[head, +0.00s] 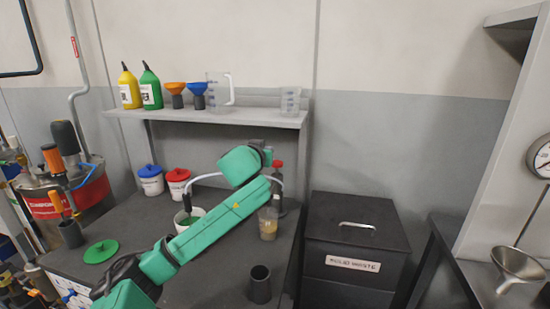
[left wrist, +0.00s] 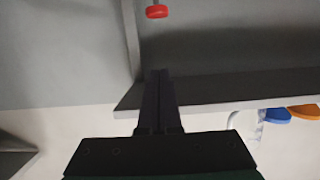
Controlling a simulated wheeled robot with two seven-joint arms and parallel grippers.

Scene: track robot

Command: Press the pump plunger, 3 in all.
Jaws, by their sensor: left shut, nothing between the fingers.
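The pump's red plunger (head: 278,164) stands on a dark bottle at the back right of the bench, largely hidden behind my green left arm. In the left wrist view the red plunger knob (left wrist: 157,11) and part of its thin stem show at the top edge. My left gripper (left wrist: 159,74) is shut and empty, its dark fingers pointing toward the knob with a visible gap between. In the head view my wrist end is just left of the plunger; the fingertips are hard to make out. My right gripper is not in view.
A cup with yellowish contents (head: 268,228) stands before the pump, with a dark empty cup (head: 260,284) nearer. A shelf (head: 215,115) with bottles, funnels and jugs runs behind. Red and blue-lidded tubs stand left. A solid waste bin (head: 355,235) is right.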

